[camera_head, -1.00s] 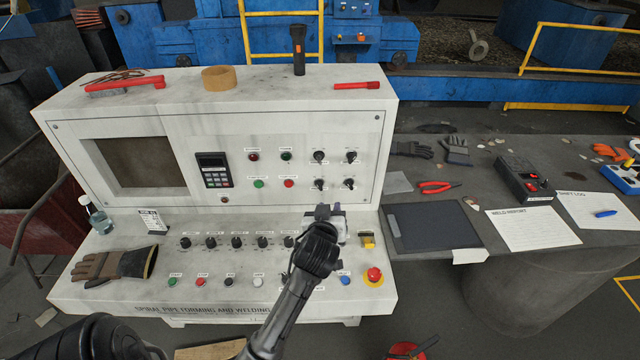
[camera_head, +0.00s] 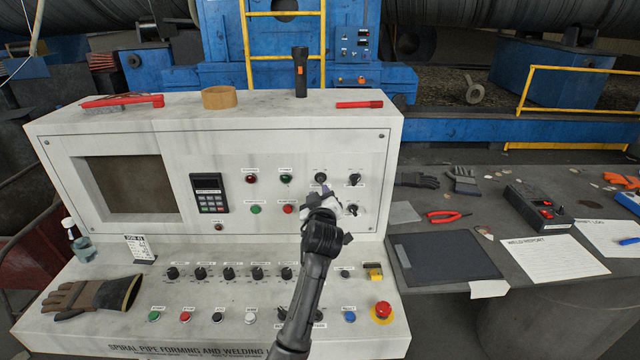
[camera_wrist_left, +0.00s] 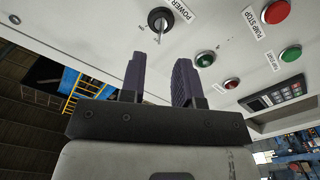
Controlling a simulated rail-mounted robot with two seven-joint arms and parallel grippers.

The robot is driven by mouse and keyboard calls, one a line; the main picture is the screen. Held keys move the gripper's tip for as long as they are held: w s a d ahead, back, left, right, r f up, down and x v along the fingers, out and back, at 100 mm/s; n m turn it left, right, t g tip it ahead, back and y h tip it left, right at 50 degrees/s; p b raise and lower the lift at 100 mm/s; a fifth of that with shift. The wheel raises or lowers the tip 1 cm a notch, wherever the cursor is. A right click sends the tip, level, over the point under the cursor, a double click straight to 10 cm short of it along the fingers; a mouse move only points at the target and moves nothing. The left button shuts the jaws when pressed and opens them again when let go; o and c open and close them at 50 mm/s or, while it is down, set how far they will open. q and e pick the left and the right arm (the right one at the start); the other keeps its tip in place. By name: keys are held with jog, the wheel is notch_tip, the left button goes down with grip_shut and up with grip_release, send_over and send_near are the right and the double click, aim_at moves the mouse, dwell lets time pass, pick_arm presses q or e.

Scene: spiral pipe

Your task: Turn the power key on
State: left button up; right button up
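The power key (camera_wrist_left: 160,20) is a dark round switch with a silver key, beside a POWER label on the white panel. In the head view the power key (camera_head: 320,178) is the upper-left one of the dark switches, right of the green lamp. My left gripper (camera_head: 321,192) is just below it and partly hides the panel there. In the left wrist view my left gripper (camera_wrist_left: 159,78) is open and empty. Its two dark fingers are apart, with the key beyond the tips and roughly in line with the gap. My right gripper is not in view.
A green lamp (camera_wrist_left: 205,58) and a red lamp (camera_wrist_left: 231,83) are close to the fingers. A red button (camera_head: 288,209) is left of the gripper. A row of knobs (camera_head: 229,273) and a red emergency button (camera_head: 382,310) are on the lower desk.

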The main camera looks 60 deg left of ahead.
aim_at(320, 181)
pick_arm(q)
jog(key=x, duration=0.7)
jog(key=shift+w+a, duration=0.1)
grip_shut()
